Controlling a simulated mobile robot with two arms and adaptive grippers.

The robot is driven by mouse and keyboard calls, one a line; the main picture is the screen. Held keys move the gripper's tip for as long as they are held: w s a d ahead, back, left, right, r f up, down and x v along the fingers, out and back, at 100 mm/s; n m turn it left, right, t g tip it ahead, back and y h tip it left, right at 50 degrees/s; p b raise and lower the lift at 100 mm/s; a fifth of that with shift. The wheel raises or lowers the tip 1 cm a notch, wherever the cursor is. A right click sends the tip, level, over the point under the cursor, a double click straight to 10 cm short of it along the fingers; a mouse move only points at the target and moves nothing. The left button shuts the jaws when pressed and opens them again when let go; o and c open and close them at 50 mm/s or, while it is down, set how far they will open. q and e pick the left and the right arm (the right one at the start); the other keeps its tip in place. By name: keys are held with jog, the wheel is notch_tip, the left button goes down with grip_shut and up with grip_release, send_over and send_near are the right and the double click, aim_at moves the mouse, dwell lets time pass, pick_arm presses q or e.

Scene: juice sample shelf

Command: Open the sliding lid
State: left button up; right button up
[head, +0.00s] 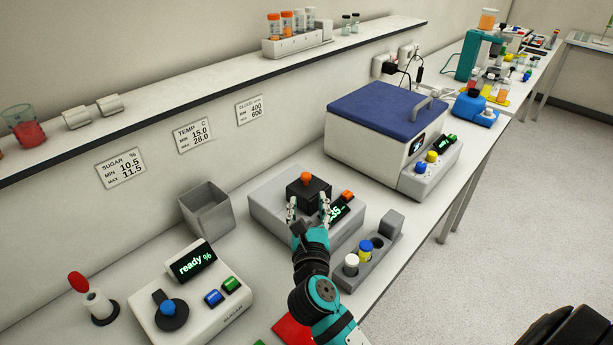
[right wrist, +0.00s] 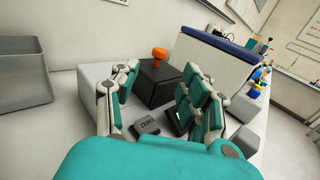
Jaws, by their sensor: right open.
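A black block (head: 306,188) with an orange knob (head: 306,177) on top sits on a low grey instrument (head: 268,207). The block and knob also show in the right wrist view, the block (right wrist: 158,92) straight ahead and the knob (right wrist: 159,52) above it. My right gripper (head: 308,208) is open and empty, at the near side of the block, with its fingers spread to either side. I cannot tell whether they touch it. A blue lid (head: 385,108) with a grey handle (head: 430,106) covers a white box farther back. My left gripper is not in view.
A lit display (head: 340,211) and a tube rack (head: 373,255) are right of my right gripper. A grey bin (head: 207,210) stands left, and a white "ready %" device (head: 190,295) front left. A wall shelf (head: 215,85) runs above the bench.

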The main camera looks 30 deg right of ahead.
aim_at(306, 179)
jog(key=p+x, duration=0.1)
jog(key=x, duration=0.5)
jog(key=shift+w+d+r, duration=0.1)
jog(key=shift+w+r, duration=0.05)
jog(key=shift+w, duration=0.15)
jog(key=shift+x, duration=1)
jog(key=c, duration=0.4)
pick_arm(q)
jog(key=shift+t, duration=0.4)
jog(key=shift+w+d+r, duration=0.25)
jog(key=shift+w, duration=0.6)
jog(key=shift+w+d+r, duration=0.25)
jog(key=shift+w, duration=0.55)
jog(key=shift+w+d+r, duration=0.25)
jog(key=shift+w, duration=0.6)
pick_arm(e)
grip_shut()
